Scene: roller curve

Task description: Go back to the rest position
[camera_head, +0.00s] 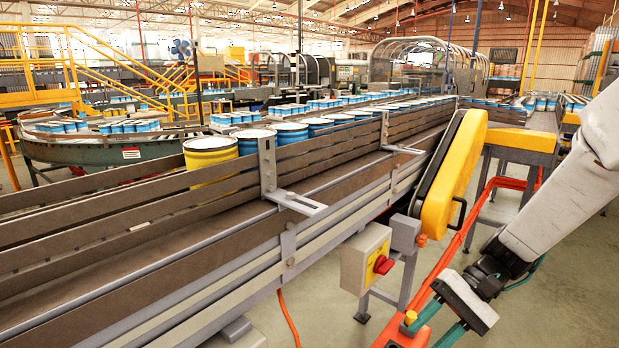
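My gripper (432,328) hangs at the bottom right, at the end of my white arm. It has a grey block body and two teal fingers, which stand apart with a gap between them. I see nothing held between the fingers, but the lower finger runs to the picture's bottom edge, so its tip is not clear. The gripper is in front of and to the right of the conveyor, apart from the cans on it.
A yellow guard (455,180), a red-buttoned box (366,260) and an orange-red rail (455,248) are near my arm. Floor at right is clear.

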